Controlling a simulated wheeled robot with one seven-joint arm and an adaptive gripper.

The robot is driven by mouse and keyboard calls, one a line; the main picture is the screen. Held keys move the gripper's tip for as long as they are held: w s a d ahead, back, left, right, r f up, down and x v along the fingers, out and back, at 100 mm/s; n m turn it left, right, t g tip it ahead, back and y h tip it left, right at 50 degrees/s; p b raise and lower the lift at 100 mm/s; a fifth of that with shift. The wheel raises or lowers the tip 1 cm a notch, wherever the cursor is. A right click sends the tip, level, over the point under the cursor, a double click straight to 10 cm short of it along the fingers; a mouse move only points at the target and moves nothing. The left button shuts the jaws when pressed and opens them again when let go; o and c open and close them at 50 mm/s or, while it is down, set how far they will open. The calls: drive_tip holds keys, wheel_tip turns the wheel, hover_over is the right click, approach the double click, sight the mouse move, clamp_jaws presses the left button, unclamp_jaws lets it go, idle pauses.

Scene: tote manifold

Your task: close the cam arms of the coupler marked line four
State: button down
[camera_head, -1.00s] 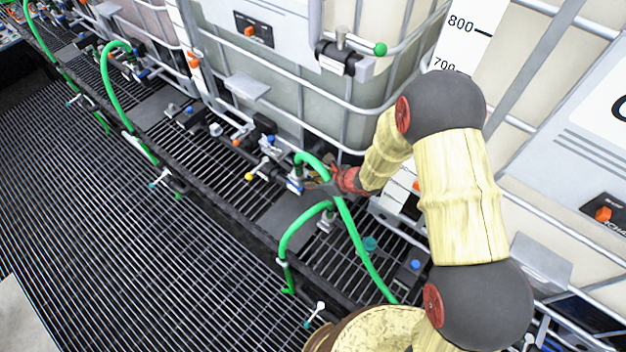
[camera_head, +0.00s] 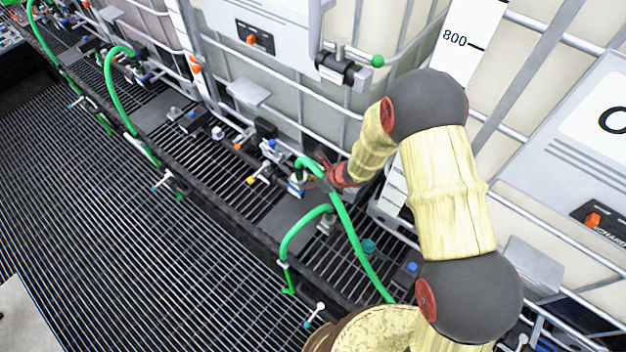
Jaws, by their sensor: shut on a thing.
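A grey and white coupler (camera_head: 297,185) with a small blue mark stands on the black grating in front of a pale tank. My gripper (camera_head: 319,182) is just right of the coupler, where this hose bends downward. It appears shut on the hose, but the jaws are small and partly hidden. The cam arms are too small to make out, and I cannot read a line-four mark. A second hose end (camera_head: 326,222) stands nearer, below my gripper.
A valve with a yellow-tipped handle (camera_head: 258,179) lies left of the coupler. The caged tank (camera_head: 330,110) stands close behind. Other green hoses (camera_head: 111,85) rise at far left. The lower grating (camera_head: 150,250) at left is mostly bare.

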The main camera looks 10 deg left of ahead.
drive_tip(key=shift+a+r+g+h+p, duration=0.2)
drive_tip(key=shift+r+g+h+p, duration=0.1)
drive_tip(key=shift+p, duration=0.55)
drive_tip(key=shift+f+p, duration=0.1)
drive_tip(key=shift+p, duration=0.2)
drive_tip(key=shift+w+f, duration=0.1)
drive_tip(key=c, duration=1.8)
unclamp_jaws()
drive_tip(key=shift+o, duration=0.2)
drive_tip(key=v, duration=1.2)
drive_tip(key=shift+a, duration=0.25)
drive_tip(key=shift+w, duration=0.1)
drive_tip(key=shift+c, duration=0.4)
